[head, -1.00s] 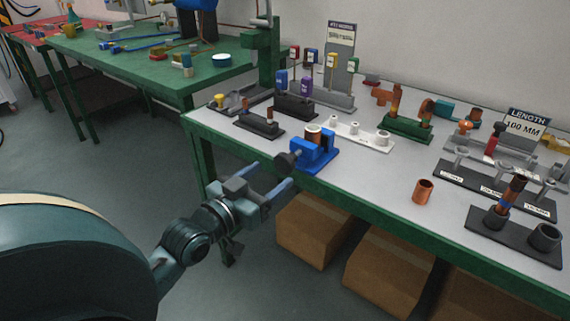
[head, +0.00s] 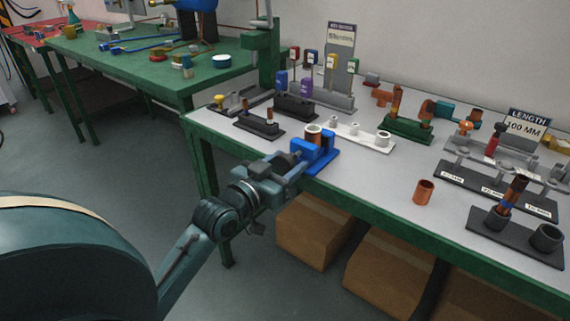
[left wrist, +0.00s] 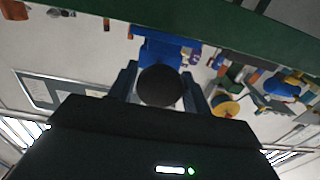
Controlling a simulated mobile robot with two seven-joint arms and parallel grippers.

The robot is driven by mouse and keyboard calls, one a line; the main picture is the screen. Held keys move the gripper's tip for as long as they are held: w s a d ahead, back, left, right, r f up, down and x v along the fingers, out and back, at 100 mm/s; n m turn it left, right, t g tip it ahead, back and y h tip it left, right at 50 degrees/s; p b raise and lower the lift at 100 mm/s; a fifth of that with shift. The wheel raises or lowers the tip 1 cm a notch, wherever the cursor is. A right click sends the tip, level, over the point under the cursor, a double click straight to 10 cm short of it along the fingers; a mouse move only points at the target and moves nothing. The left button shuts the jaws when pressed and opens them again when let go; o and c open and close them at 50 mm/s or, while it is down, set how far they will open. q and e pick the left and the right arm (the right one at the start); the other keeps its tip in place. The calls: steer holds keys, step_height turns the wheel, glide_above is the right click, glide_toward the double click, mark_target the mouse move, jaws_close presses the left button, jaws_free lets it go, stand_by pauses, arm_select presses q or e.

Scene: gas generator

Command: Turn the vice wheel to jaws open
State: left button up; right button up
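The blue vice (head: 325,154) stands at the near edge of the grey-topped bench, with an upright copper-coloured cylinder in it. Its dark round wheel (left wrist: 160,87) shows in the left wrist view, face on. In the head view the wheel is largely hidden by my gripper. My left gripper (head: 291,162) is at the wheel, just off the bench edge. In the left wrist view its two fingers are spread, one on each side of the wheel, with narrow gaps that seem to remain. My right gripper is in neither view.
A loose copper cylinder (head: 423,192) stands right of the vice. A white holder strip (head: 352,137) lies close behind the vice, and a small black stand (head: 259,125) is to its left. Cardboard boxes (head: 318,234) sit below the bench.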

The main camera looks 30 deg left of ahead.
arm_select(q)
steer(key=c, duration=0.6)
steer(key=shift+o, duration=0.2)
steer(key=shift+r+n+p, duration=0.15)
steer(key=shift+n+p, duration=0.25)
steer(key=shift+p, duration=0.2)
steer(key=shift+r+n+p, duration=0.1)
steer(key=shift+n+p, duration=0.5)
steer(key=shift+p, duration=0.25)
steer(key=shift+n+p, duration=0.4)
steer(key=shift+p, duration=0.05)
steer(key=n+p, duration=0.3)
steer(key=shift+n+p, duration=0.85)
steer(key=shift+n, duration=0.75)
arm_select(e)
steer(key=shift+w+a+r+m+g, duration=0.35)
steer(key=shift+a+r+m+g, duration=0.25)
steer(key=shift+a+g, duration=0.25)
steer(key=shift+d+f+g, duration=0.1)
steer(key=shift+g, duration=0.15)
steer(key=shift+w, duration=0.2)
